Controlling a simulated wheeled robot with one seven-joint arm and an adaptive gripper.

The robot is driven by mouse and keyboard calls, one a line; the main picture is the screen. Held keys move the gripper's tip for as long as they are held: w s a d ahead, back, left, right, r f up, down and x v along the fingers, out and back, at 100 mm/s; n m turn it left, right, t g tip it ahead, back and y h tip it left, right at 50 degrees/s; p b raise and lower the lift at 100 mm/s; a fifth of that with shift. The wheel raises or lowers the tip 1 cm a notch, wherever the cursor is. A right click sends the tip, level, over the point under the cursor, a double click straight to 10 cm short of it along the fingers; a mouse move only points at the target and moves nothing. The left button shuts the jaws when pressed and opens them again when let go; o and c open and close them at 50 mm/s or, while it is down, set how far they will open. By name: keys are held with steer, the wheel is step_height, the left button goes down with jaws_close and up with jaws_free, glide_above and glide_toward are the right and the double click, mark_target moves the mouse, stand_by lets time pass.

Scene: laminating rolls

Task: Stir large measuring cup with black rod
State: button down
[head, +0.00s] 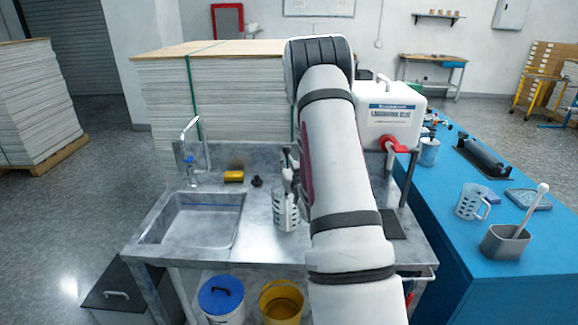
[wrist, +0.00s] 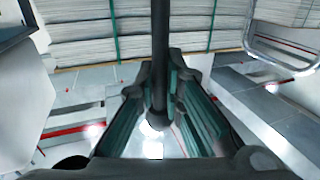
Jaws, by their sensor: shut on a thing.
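A clear measuring cup (head: 286,214) with slotted-looking markings stands upright on the steel sink counter, just left of my arm. I take it as the large measuring cup. My gripper (head: 289,168) is directly above it, partly hidden by my arm. In the wrist view my gripper (wrist: 160,98) is shut on a black rod (wrist: 160,45), which runs lengthwise between the fingers. A pale rounded shape shows beyond the fingers, and I cannot tell what it is. The rod's lower end is not clear, so I cannot tell whether it is inside the cup.
The sink basin (head: 196,222) is left of the cup, with a yellow sponge (head: 234,176) and small black object (head: 257,181) behind. A white jug (head: 388,112) stands at right. The blue table (head: 500,265) holds another measuring cup (head: 467,203) and a metal container (head: 503,243) with a white-ended rod.

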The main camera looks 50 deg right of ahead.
steer(key=shift+r+p, duration=2.65)
steer(key=shift+r, duration=4.4)
step_height(320, 180, up, 4)
steer(key=shift+f+p, duration=0.1)
steer(key=shift+p, duration=0.55)
